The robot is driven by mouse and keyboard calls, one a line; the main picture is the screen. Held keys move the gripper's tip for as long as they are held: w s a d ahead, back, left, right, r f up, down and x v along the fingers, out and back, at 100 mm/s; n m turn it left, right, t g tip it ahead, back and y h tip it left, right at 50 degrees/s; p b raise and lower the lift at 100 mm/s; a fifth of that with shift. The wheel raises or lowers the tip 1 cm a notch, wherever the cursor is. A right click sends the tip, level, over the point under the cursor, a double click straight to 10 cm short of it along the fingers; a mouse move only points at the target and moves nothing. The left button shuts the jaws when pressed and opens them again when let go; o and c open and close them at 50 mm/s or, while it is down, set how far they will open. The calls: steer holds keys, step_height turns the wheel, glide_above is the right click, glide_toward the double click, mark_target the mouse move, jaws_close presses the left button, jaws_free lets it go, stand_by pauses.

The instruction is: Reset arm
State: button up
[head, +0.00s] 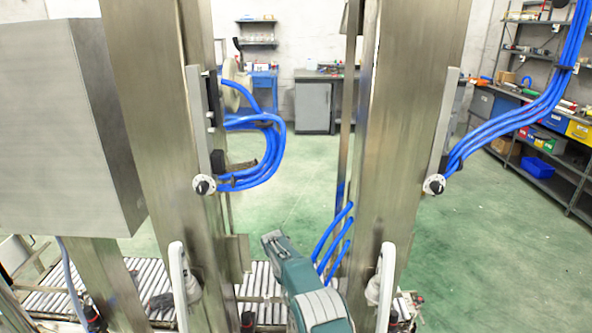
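My arm (310,288), teal and grey, rises from the bottom edge of the head view, a little right of the middle. It points up and slightly left, between the two steel columns. I cannot make out my gripper's fingers; the end of the arm is not clearly shown.
A left steel column (155,130) and a right steel column (405,130) flank my arm closely. Blue hoses (265,150) hang between them. A grey metal box (65,130) stands at left. A roller conveyor (55,290) runs low across. Green floor (300,190) lies open behind.

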steer(key=s+d+r+m+t+y, duration=0.1)
steer(key=d+r+m+t, duration=0.2)
steer(key=r, duration=1.6)
steer(key=s+d+r+m+y, duration=0.1)
steer(key=s+d+r, duration=0.2)
steer(key=s+r, duration=0.3)
steer(key=s+d+r+m, duration=0.1)
steer(key=s+d+r, duration=0.3)
steer(key=r, duration=0.5)
steer(key=s+d+r+m+t, duration=0.1)
steer(key=s+d+m+t, duration=0.1)
steer(key=s, duration=1.3)
steer(key=s+d+r+m+t+y, duration=0.1)
steer(key=s+d+m+t, duration=0.1)
steer(key=s, duration=1.3)
steer(key=shift+d+m+t, duration=0.4)
steer(key=shift+d+m, duration=0.4)
steer(key=shift+d, duration=0.35)
